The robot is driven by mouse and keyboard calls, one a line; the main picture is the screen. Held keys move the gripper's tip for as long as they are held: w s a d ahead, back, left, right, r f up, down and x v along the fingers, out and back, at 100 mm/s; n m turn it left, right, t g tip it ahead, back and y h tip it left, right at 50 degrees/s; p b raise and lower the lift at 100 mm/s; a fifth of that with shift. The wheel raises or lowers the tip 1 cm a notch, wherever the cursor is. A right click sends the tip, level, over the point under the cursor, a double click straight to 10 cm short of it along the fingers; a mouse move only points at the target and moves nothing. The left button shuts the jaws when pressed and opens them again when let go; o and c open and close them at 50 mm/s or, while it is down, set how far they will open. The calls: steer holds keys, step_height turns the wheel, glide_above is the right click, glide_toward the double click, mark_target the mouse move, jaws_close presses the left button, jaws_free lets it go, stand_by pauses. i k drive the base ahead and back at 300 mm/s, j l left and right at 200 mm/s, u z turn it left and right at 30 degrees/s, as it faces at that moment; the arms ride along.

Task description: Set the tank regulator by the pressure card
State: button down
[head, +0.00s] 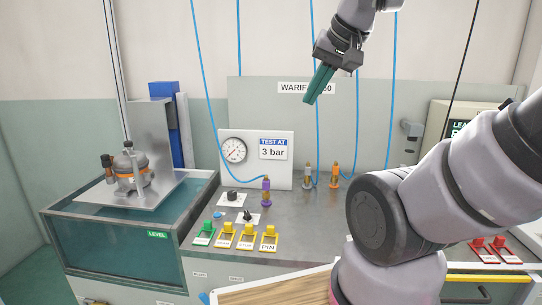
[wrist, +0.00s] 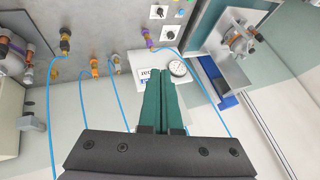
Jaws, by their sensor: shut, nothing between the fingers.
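The pressure card (head: 272,148) reads "TEST AT 3 bar" and is fixed to a pale panel beside a round dial gauge (head: 233,150). In the wrist view the gauge (wrist: 178,68) shows right of my fingers, which partly cover the card (wrist: 145,74). Two black knobs on pale plates, an upper knob (head: 232,195) and a lower knob (head: 248,215), are on the bench below the panel; which one is the tank regulator I cannot tell. My gripper (head: 311,101) has green fingers, shut and empty, raised above and right of the card, touching nothing.
A water tank (head: 115,245) with a compressor (head: 132,170) on a metal plate stands left. Purple (head: 266,190) and orange (head: 334,175) hose fittings stand on the bench (head: 300,225). Blue hoses hang around my gripper. Coloured tags (head: 268,238) line the front edge.

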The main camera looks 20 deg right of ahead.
mark_target(232, 195)
steer(key=j+z, duration=0.15)
steer(key=j, duration=0.3)
steer(key=i+j+z, duration=0.15)
steer(key=j, duration=0.25)
steer(key=i+j, duration=0.15)
steer(key=j, duration=0.25)
steer(key=z, duration=0.05)
